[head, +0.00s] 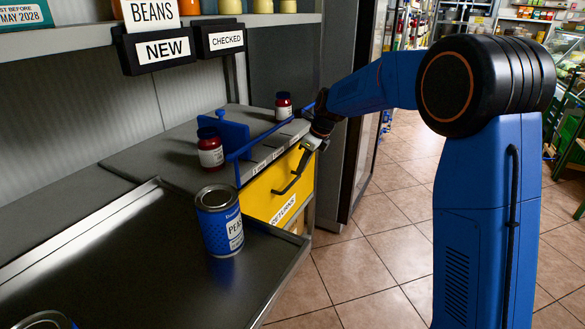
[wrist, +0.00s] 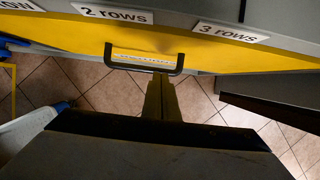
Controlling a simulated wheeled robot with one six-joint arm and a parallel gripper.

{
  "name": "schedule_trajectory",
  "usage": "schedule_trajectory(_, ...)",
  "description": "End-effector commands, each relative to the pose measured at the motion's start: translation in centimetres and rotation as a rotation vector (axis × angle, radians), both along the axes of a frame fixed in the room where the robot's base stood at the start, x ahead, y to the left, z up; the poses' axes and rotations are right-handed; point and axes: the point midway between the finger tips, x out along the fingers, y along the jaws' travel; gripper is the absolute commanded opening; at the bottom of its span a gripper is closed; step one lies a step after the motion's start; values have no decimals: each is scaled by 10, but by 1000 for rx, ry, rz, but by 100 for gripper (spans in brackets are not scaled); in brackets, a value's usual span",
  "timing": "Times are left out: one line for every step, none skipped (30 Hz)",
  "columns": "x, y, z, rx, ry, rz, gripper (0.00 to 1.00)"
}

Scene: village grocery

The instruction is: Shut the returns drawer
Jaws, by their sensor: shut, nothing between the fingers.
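The returns drawer (head: 262,196) has a yellow front with a black bar handle (head: 292,178) and a white label reading RETURNS, partly cut off by the counter tray. It sits under the labelled edge of the grey shelf. I see no clear gap at its top, but cannot tell whether it is fully in. In the wrist view, the yellow drawer front (wrist: 215,60) runs below the row labels, with the handle (wrist: 177,66) standing out from it. My gripper (head: 310,146) is shut and empty at the upper part of the drawer front. Its fingertips (wrist: 160,82) are close to the handle; contact is unclear.
A blue peas can (head: 220,222) stands on the dark metal tray (head: 150,260). Two red jars (head: 210,148) (head: 283,106) and a blue divider (head: 232,135) stand on the grey shelf above the drawer. The tiled floor (head: 375,250) in front is clear.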

Motion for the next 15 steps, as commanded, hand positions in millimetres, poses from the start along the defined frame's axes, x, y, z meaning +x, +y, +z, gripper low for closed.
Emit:
schedule_trajectory(-1,-2,14,1,-7,1,0)
schedule_trajectory(-3,-4,20,1,-7,1,0)
schedule_trajectory(-4,-7,27,0,-6,1,0)
schedule_trajectory(-5,-9,32,0,-5,0,0)
schedule_trajectory(-7,-12,38,0,-5,0,0)
schedule_trajectory(-8,-14,45,0,-5,0,0)
schedule_trajectory(-9,-16,50,0,-6,0,0)
schedule_trajectory(-10,-17,55,0,-5,0,0)
schedule_trajectory(-11,-19,60,0,-4,1,0)
schedule_trajectory(-12,-21,64,0,-4,1,0)
schedule_trajectory(-13,-22,68,-1,-4,1,0)
schedule_trajectory(-14,-24,72,0,-3,1,0)
schedule_trajectory(-15,-25,75,0,-2,1,0)
schedule_trajectory(-16,-25,78,-1,-3,2,0)
schedule_trajectory(-16,-26,81,-1,-3,2,0)
